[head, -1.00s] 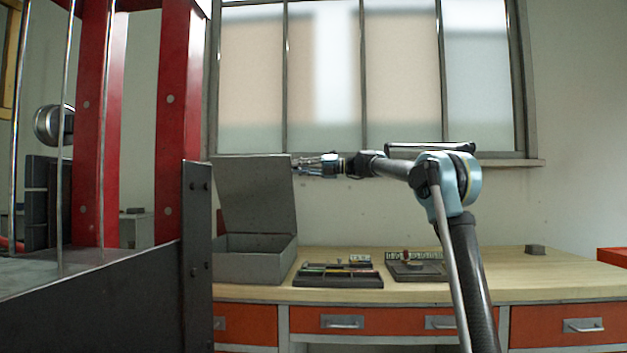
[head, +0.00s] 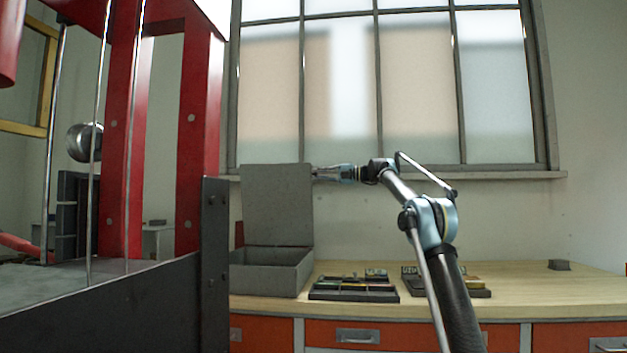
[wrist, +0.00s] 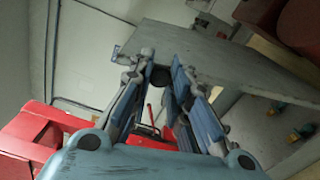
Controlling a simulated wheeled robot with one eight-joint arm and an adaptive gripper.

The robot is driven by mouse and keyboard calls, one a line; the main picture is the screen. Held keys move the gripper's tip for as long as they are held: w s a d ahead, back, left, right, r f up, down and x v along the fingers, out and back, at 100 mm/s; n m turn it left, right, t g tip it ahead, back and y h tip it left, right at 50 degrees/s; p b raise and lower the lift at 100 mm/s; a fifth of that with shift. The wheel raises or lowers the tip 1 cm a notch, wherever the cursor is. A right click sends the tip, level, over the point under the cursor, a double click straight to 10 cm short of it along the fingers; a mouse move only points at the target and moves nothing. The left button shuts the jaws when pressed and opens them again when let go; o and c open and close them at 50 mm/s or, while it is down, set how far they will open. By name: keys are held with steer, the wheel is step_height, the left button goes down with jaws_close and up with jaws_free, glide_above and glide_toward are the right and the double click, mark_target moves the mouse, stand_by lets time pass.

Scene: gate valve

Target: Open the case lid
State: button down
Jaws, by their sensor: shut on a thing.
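The grey case (head: 272,278) stands on the left end of the workbench, with its lid (head: 277,204) raised to about upright. My gripper (head: 316,172) is at the upper right corner of the lid and is shut on its edge. In the wrist view my gripper (wrist: 158,82) shows its blue fingers closed around the edge of the grey lid (wrist: 210,58). The exact contact at the fingertips is partly hidden by the fingers. The inside of the case is mostly hidden from the head view.
Trays of small parts (head: 354,288) lie on the wooden workbench (head: 530,290) right of the case. A small dark block (head: 559,265) sits further right. A red frame (head: 200,130) and a dark metal post (head: 214,260) stand close on the left. A window is behind.

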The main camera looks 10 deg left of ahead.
steer(key=shift+w, duration=0.4)
steer(key=c, duration=1.5)
jaws_free()
steer(key=shift+w+f, duration=0.1)
steer(key=shift+f, duration=0.05)
steer(key=d, duration=1.2)
steer(key=shift+w, duration=0.4)
steer(key=shift+s, duration=0.1)
